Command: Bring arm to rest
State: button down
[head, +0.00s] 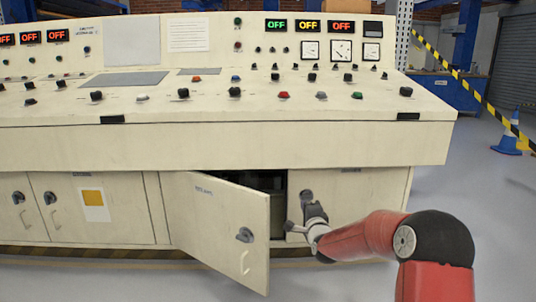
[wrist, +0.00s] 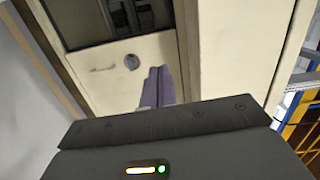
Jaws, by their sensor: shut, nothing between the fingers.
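My gripper (head: 309,215) is in front of the lower cabinet of the control console, close to a closed door (head: 355,190) on the right. In the wrist view its fingers (wrist: 155,86) are together, with nothing seen between them. A cabinet door (head: 222,225) just left of my gripper stands ajar, swung outward, with a round dark latch and a small handle. Its dark opening (head: 277,190) shows between the door and my gripper. My red arm (head: 370,235) reaches in from the lower right.
The console (head: 220,145) spans most of the head view, with buttons and several OFF displays. More closed doors (head: 90,205) are at the left. A blue cone (head: 508,135) and striped tape (head: 435,55) are at the right. The grey floor on the right is mostly clear.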

jog(key=s+r+n+g+h+p, duration=0.1)
jog(key=s+r+n+g+p, duration=0.15)
jog(key=s+r+n, duration=0.5)
jog(key=s+r+n+g+h+p, duration=0.1)
jog(key=s+r+n+g+p, duration=0.2)
jog(key=s, duration=0.7)
jog(key=s+d+r+n+g+p, duration=0.1)
jog(key=s+n+g, duration=0.1)
jog(key=s, duration=1.3)
jog(key=s+d+r+n+g+p, duration=0.2)
jog(key=s+n+g, duration=0.1)
jog(key=s, duration=1.3)
jog(key=shift+s+d+g+p, duration=0.15)
jog(key=shift+g+p, duration=0.15)
jog(key=shift+g, duration=0.35)
